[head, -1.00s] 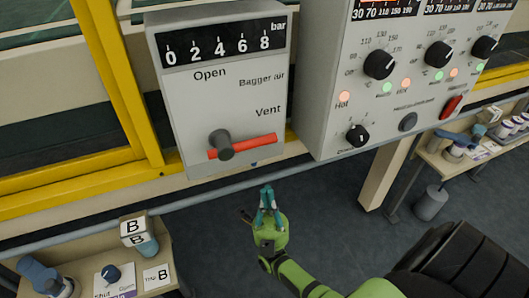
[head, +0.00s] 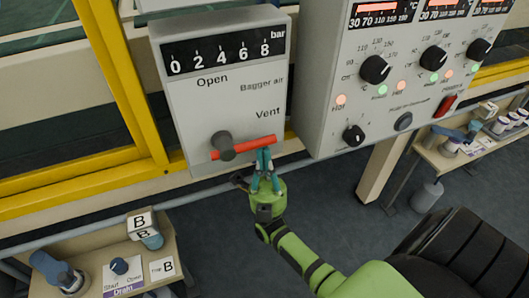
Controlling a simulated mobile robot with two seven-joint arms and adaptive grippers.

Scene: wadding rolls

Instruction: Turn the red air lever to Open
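The red air lever (head: 250,146) is on the grey Bagger air panel (head: 190,125). It sticks out to the right from a dark round hub (head: 223,145), nearly level and tilted slightly up at its right end, below the word Vent. The word Open stands above the hub. My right gripper (head: 264,151) points up from below, with its teal fingertips together at the lower edge of the lever's right part. It looks shut with nothing between the fingers. Whether it touches the lever I cannot tell. My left gripper is not in view.
A larger control box (head: 330,110) with black knobs and a red switch stands close on the right. A yellow frame (head: 125,85) is on the left. Open floor lies below the panel.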

